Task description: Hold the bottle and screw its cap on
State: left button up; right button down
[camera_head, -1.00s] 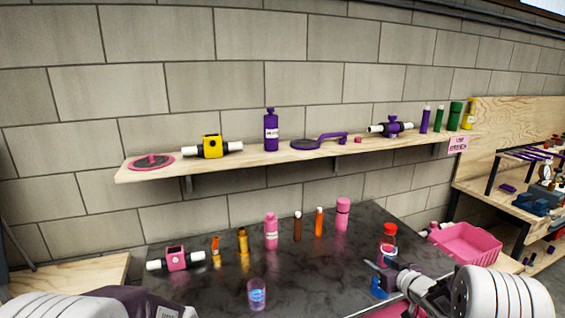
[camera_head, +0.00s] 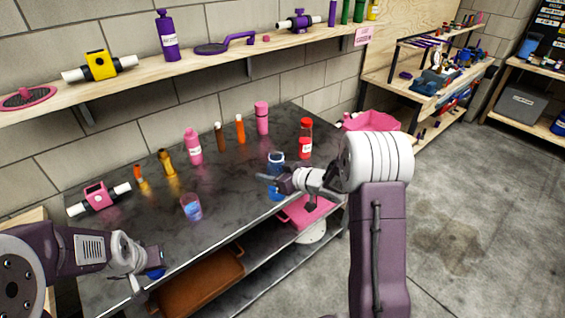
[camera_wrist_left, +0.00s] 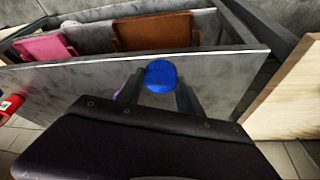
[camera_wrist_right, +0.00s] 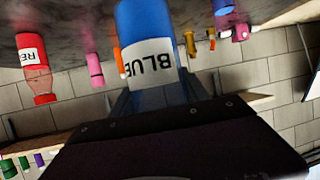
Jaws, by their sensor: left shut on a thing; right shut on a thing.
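The blue bottle (camera_head: 276,194) is in my right gripper (camera_head: 272,180), above the dark table near its front edge. In the right wrist view its white label reads "BLUE" (camera_wrist_right: 150,60), and the fingers close around its clear part. My left gripper (camera_head: 148,268) is shut on a round blue cap (camera_head: 156,273) by the table's front edge at lower left. The cap also shows between the fingers in the left wrist view (camera_wrist_left: 160,76). Cap and bottle are well apart.
A red-labelled bottle (camera_head: 305,140) stands behind the blue one. Pink, brown and orange bottles line the back. A pink bin (camera_head: 372,121) is at the right. The floor at right is clear.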

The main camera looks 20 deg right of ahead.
jog(key=s+a+f+n+g+y, duration=0.1)
jog(key=s+a+n+y, duration=0.1)
jog(key=a, duration=0.5)
jog(key=s+a+f+n+g+y, duration=0.1)
jog(key=s+a+n+g+y, duration=0.1)
jog(key=a, duration=0.5)
jog(key=shift+s+a+f+n+g, duration=0.15)
jog(key=shift+a+n+g, duration=0.05)
jog(key=shift+n+g, duration=0.1)
pick_arm(q)
jog(key=shift+s+f, duration=0.3)
jog(key=shift+s, duration=0.45)
jog(key=shift+s+r, duration=0.2)
jog(key=shift+r, duration=0.1)
jog(key=w+d+r, duration=0.4)
jog(key=w+r, duration=0.2)
jog(key=r, duration=0.2)
jog(key=w+d+r, duration=0.3)
jog(key=w+r, duration=0.3)
jog(key=r, duration=0.2)
jog(key=d+r+m+h, duration=0.1)
jog(key=d+r+m, duration=0.1)
jog(key=d, duration=0.6)
jog(key=d+r+m, duration=0.2)
jog(key=d+r, duration=0.3)
jog(key=d, duration=0.4)
jog(key=shift+w+d+h, duration=0.25)
jog(key=shift+w+h, duration=0.05)
jog(key=shift+h, duration=0.1)
